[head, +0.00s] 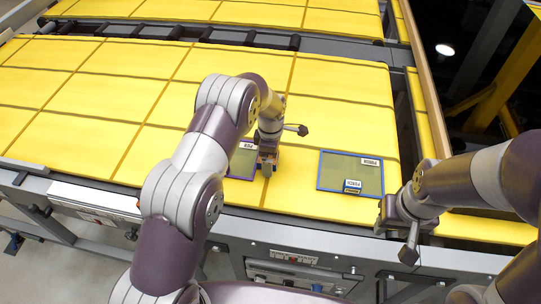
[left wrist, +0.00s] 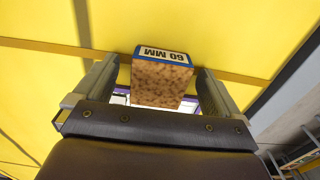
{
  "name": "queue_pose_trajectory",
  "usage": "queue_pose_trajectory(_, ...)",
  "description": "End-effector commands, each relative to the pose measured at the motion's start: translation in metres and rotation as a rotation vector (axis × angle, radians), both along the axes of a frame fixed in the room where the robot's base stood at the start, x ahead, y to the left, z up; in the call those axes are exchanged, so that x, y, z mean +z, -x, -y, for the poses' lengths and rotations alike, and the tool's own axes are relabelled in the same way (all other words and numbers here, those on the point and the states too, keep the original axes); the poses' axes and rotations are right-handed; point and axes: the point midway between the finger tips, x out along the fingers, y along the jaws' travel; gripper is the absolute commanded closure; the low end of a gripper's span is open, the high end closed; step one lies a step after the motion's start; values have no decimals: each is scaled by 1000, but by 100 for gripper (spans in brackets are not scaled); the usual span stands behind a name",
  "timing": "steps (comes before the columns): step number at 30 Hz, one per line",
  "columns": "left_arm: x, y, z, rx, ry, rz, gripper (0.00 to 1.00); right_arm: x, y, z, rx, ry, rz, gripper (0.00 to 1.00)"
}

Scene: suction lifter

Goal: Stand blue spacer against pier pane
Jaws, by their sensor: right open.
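The blue spacer (left wrist: 162,78), a cork-brown block with a blue-edged "60 MM" label, stands between the fingers of my left gripper (left wrist: 158,75). The fingers look open, with a gap beside the block. In the head view the left gripper (head: 267,165) is low over the yellow bed and mostly hides the spacer. The pier pane (head: 241,164), purple-edged with a white label, lies just left of it, partly behind my arm. I cannot tell whether spacer and pane touch. My right gripper (head: 391,213) is open and empty at the right, near the bed's front edge.
A blue-framed pane (head: 338,170) with a white label lies flat right of the left gripper; a small labelled piece (head: 352,186) sits at its front edge. The yellow padded bed (head: 330,110) is clear behind. A grey rail (head: 300,238) runs along the front.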

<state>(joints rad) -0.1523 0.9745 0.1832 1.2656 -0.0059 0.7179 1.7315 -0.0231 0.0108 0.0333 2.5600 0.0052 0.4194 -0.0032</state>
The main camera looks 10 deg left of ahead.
Motion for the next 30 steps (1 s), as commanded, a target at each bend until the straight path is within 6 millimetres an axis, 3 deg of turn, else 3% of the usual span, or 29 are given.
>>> queue_pose_trajectory(8, 10, -1, 0, 0, 0, 2, 2, -6, 0, 0, 0, 0, 0, 57)
queue_pose_trajectory(15, 70, -1, 0, 0, 1, 6, 2, -29, 0, 0, 0, 0, 0, 57)
queue_pose_trajectory(19, 105, 0, 1, 0, 0, 2, 2, -21, 0, 0, 0, 0, 0, 57)
queue_pose_trajectory(21, 124, 1, 0, 0, 0, -1, 2, -2, 0, 0, 0, 0, 0, 57)
queue_pose_trajectory(30, 127, 0, 0, 0, 0, -1, 2, 1, 0, 0, 0, 0, 0, 57)
